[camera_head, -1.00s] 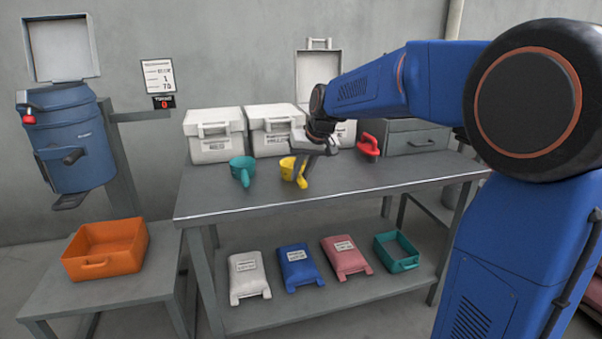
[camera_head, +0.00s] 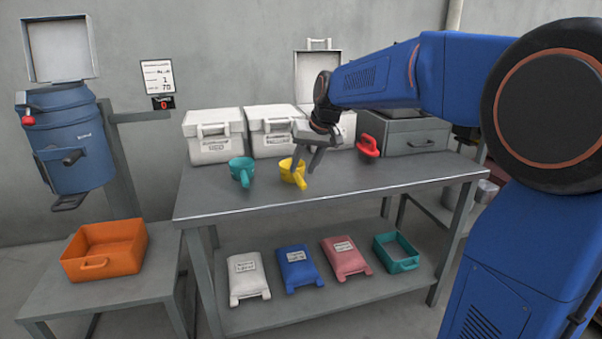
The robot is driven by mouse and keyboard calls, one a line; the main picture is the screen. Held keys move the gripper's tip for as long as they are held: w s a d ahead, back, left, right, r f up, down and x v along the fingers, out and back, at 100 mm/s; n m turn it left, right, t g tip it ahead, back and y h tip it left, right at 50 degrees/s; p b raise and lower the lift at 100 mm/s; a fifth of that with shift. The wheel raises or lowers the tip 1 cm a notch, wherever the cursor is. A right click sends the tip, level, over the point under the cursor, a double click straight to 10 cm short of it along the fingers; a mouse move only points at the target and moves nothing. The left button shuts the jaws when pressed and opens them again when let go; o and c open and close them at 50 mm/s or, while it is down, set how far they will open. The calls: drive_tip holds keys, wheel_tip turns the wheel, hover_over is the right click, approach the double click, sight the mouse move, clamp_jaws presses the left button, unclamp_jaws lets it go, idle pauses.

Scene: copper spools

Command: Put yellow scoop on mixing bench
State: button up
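The yellow scoop (camera_head: 288,170) stands on the grey mixing bench (camera_head: 230,205), near the middle of its top. My gripper (camera_head: 304,167) is just above and to the right of the scoop, with its fingers pointing down. The fingers look apart, and nothing shows between them. The near finger overlaps the scoop's right side in the picture, so I cannot tell whether it touches.
A teal scoop (camera_head: 242,171) stands left of the yellow one and a red scoop (camera_head: 367,145) to the right. White bins (camera_head: 213,137) line the back. Bags and a teal tray (camera_head: 398,262) lie on the lower shelf. An orange tray (camera_head: 104,280) stands at left. The bench front is clear.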

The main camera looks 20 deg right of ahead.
drive_tip(key=v, duration=0.7)
drive_tip(key=s+d+f, duration=0.1)
drive_tip(key=s+f, duration=0.4)
drive_tip(key=s, duration=0.6)
drive_tip(key=s+d+f+h, duration=0.1)
drive_tip(key=s+f, duration=0.5)
drive_tip(key=s, duration=0.6)
drive_tip(key=s+d+f+h, duration=0.1)
drive_tip(key=s+f, duration=0.5)
drive_tip(key=s, duration=0.6)
drive_tip(key=shift+s+d, duration=0.2)
drive_tip(key=shift+d, duration=0.4)
drive_tip(key=shift+a+f, duration=0.1)
drive_tip(key=shift+c, duration=0.5)
